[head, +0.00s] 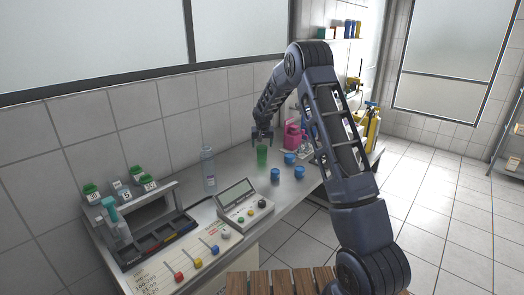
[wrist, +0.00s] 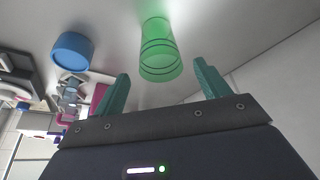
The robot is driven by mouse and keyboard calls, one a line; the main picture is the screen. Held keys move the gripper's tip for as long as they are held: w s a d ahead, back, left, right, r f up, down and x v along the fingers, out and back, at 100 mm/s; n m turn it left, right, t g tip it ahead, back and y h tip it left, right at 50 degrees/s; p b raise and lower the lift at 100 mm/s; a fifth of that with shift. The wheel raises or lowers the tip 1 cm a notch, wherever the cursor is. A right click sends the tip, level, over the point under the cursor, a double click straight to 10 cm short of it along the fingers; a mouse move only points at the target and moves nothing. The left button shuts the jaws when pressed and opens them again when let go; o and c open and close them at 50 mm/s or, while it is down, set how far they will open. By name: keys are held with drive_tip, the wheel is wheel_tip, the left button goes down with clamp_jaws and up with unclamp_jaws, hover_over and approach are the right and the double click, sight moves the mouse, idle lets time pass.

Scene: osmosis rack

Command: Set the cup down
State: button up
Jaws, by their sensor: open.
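A green translucent cup (head: 262,156) stands on the grey counter (head: 230,178) near the wall. In the wrist view the green cup (wrist: 160,52) is beyond the fingertips, with dark rings around it. My gripper (head: 262,134) is just above the cup in the head view. In the wrist view my gripper (wrist: 160,82) is open, its two teal fingers spread wide with nothing held between them. The cup appears apart from both fingers.
Blue cups (head: 275,174) stand right of the green cup; one blue cup (wrist: 72,50) shows in the wrist view. A clear bottle (head: 208,168) stands to the left, a meter (head: 243,204) in front, and a pink container (head: 293,136) behind right.

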drive_tip(key=s+d+r, duration=0.7)
drive_tip(key=s+r, duration=0.5)
drive_tip(key=s, duration=0.2)
drive_tip(key=s+d+r, duration=0.7)
drive_tip(key=s+r, duration=0.6)
drive_tip(key=s+d, duration=0.3)
drive_tip(key=s, duration=1.2)
drive_tip(key=s+d+f, duration=0.1)
drive_tip(key=s+d, duration=0.2)
drive_tip(key=s, duration=1.3)
drive_tip(key=shift+s+d+f, duration=0.2)
drive_tip(key=shift+s+d, duration=0.1)
